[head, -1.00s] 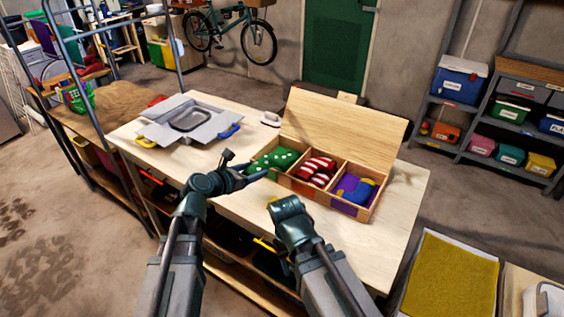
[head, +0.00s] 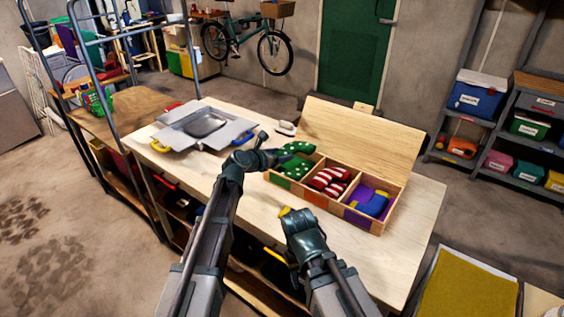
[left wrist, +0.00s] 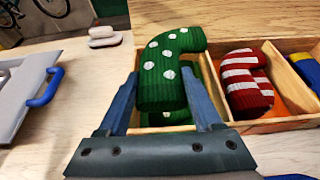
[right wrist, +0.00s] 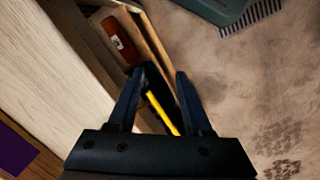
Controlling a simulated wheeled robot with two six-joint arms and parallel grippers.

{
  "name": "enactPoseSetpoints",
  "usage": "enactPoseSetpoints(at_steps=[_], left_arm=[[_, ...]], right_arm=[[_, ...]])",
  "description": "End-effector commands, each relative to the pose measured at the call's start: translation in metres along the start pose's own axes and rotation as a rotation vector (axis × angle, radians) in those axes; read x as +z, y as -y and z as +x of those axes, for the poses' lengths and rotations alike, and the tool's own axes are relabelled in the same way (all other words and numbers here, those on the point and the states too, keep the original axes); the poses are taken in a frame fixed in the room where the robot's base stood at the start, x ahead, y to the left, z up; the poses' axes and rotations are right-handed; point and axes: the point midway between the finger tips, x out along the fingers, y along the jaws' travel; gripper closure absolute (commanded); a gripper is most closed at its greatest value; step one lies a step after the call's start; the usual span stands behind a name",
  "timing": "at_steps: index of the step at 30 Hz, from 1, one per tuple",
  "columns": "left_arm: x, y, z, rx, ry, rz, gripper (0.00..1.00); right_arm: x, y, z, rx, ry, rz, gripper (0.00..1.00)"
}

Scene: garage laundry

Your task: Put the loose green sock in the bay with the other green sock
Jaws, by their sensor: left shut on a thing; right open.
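My left gripper (left wrist: 165,105) is shut on a green sock with white dots (left wrist: 172,68). It holds the sock over the left bay of the open wooden box (head: 338,208). The held sock also shows in the head view (head: 298,147). Another green sock (left wrist: 172,118) lies in that left bay, partly hidden beneath the held one. The middle bay holds red and white striped socks (head: 328,179). The right bay holds a blue and yellow sock (head: 371,203) over purple. My right gripper (right wrist: 160,85) is open and empty beside the table's front edge.
The box lid (head: 350,140) stands open at the back. A grey tray-like thing (head: 205,125) with yellow and blue handles lies on the left of the table (head: 420,215). The tabletop right of the box is clear.

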Motion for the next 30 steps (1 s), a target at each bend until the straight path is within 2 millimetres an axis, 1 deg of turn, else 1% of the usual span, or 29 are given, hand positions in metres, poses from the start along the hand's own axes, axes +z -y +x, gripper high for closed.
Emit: enactPoseSetpoints(at_steps=[1,6,8,10,12,15,18,26,30], left_arm=[[0.001,-0.002,0.004,0.0,0.0,0.0,0.87],[0.002,-0.002,0.006,0.0,0.0,0.0,0.87],[0.003,-0.004,0.01,0.0,0.0,0.0,0.87],[0.005,-0.007,0.018,0.0,0.0,0.0,0.87],[-0.008,-0.006,0.021,0.0,0.0,0.0,0.87],[-0.022,-0.006,0.026,0.0,0.0,0.0,0.87],[-0.03,-0.006,0.029,0.0,0.0,0.0,0.87],[-0.028,-0.006,0.028,0.0,0.0,0.0,0.87],[-0.031,-0.006,0.03,0.0,0.0,0.0,0.87]], right_arm=[[0.0,0.0,0.001,0.0,0.0,0.0,0.5],[0.0,0.0,0.001,0.0,0.0,0.0,0.5],[0.0,0.0,0.001,0.0,0.0,0.0,0.5],[0.0,0.0,0.002,0.0,0.0,0.0,0.5],[-0.001,0.002,0.016,0.0,0.0,0.0,0.5],[-0.002,0.003,0.03,0.0,0.0,0.0,0.5],[-0.002,0.004,0.038,0.0,0.0,0.0,0.5],[-0.002,0.004,0.036,0.0,0.0,-0.001,0.5],[-0.002,0.004,0.04,0.0,0.0,-0.001,0.5]])
